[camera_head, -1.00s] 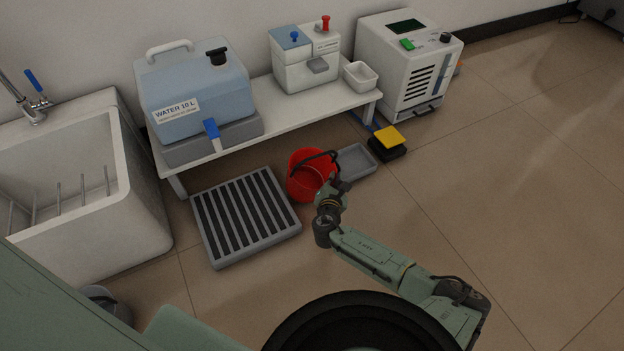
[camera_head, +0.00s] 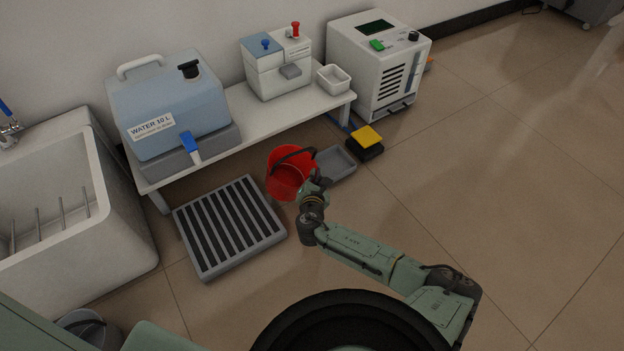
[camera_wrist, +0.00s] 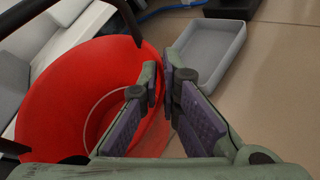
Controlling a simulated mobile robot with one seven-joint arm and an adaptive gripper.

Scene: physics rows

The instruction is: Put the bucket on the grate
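The red bucket (camera_head: 283,183) with its dark handle is beside the right back part of the grate (camera_head: 213,272), a grey frame with dark slats low on the floor. My gripper (camera_head: 318,186) is at the bucket's right side. In the wrist view my gripper (camera_wrist: 162,82) has its two purple-padded fingers close together, one inside the bucket (camera_wrist: 60,95) and one outside, with the bucket wall between them. It appears shut on the wall. The bucket looks slightly raised; its underside is hidden.
A grey tray (camera_head: 337,164) lies right of the bucket, also close by in the wrist view (camera_wrist: 210,55). A low white bench (camera_head: 262,122) carries a water container (camera_head: 170,105) behind. A yellow-topped pedal (camera_head: 366,137) stands farther right. A sink (camera_head: 70,215) is left of the grate.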

